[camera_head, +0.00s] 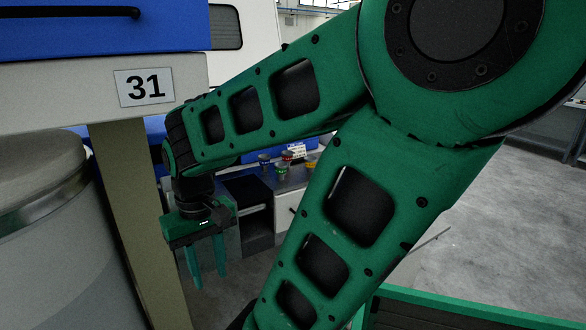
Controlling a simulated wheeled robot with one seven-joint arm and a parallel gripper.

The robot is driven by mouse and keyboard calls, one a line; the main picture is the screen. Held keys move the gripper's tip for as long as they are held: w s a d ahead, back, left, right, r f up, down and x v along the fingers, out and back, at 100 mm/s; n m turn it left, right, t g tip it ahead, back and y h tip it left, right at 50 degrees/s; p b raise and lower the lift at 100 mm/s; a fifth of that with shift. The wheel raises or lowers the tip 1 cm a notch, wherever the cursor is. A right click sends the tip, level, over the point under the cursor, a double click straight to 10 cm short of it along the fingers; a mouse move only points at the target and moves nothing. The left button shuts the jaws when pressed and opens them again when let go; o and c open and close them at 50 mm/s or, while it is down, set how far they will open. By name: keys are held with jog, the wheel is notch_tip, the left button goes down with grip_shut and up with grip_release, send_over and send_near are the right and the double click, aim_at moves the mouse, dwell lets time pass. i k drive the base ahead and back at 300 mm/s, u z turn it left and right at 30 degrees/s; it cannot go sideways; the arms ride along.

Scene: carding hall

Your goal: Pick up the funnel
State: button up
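I see no funnel in this view; my arm covers a large part of the picture. My gripper (207,278) hangs pointing down, left of centre, beside a beige post. Its two teal fingers are apart with nothing visible between them. A workbench (292,185) stands behind the arm, and much of its top is hidden.
Several small coloured cans (265,160) stand on the workbench. A large grey drum (45,220) and a beige post (140,220) are close at left, under a beam with a sign reading 31 (145,87). Grey floor (510,230) is open at right.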

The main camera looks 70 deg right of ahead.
aim_at(310, 165)
jog(key=k, duration=1.8)
jog(key=z, duration=0.6)
jog(key=i, duration=1.65)
jog(key=z, duration=0.2)
